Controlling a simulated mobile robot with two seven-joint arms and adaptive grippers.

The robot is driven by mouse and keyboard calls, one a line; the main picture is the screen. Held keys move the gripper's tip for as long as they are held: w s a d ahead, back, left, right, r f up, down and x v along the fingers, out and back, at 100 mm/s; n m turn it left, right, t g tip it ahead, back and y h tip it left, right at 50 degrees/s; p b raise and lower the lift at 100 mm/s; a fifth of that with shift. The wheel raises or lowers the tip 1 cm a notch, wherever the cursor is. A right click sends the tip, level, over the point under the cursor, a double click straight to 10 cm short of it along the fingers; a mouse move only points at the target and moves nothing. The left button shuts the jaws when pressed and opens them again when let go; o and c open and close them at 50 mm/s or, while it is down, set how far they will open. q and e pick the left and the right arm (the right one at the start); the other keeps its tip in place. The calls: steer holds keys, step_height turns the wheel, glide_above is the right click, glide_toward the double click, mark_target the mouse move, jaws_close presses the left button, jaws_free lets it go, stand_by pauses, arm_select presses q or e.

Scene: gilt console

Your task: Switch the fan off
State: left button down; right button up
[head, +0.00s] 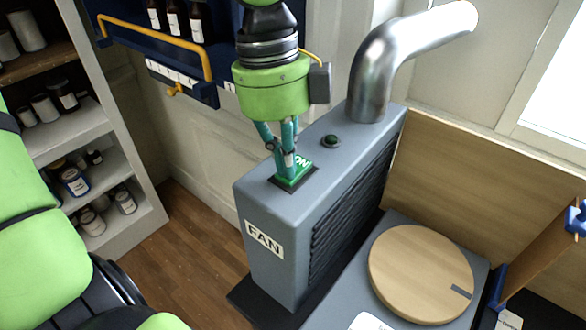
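The fan is a tall grey box (268,200) with a "FAN" label, a black louvred side and a curved metal duct (375,70) on top. A green rocker switch (299,170) marked "ON" sits in a dark plate on the box's top. A small dark green round button or lamp (331,141) is behind it. My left gripper (287,170) points down from above with its teal fingers together, nothing visible between them. Its tips are at the switch and hide its left part; I cannot tell whether they touch. My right gripper is out of view.
A round wooden disc (420,272) lies on a grey unit right of the fan. A wooden panel (480,180) stands behind it. Shelves with jars (75,130) are at the left. A blue wall rack (180,50) with a yellow rail holds bottles near my arm.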

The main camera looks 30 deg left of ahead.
arm_select(q)
steer(key=shift+r+p, duration=2.25)
steer(key=shift+r, duration=1.25)
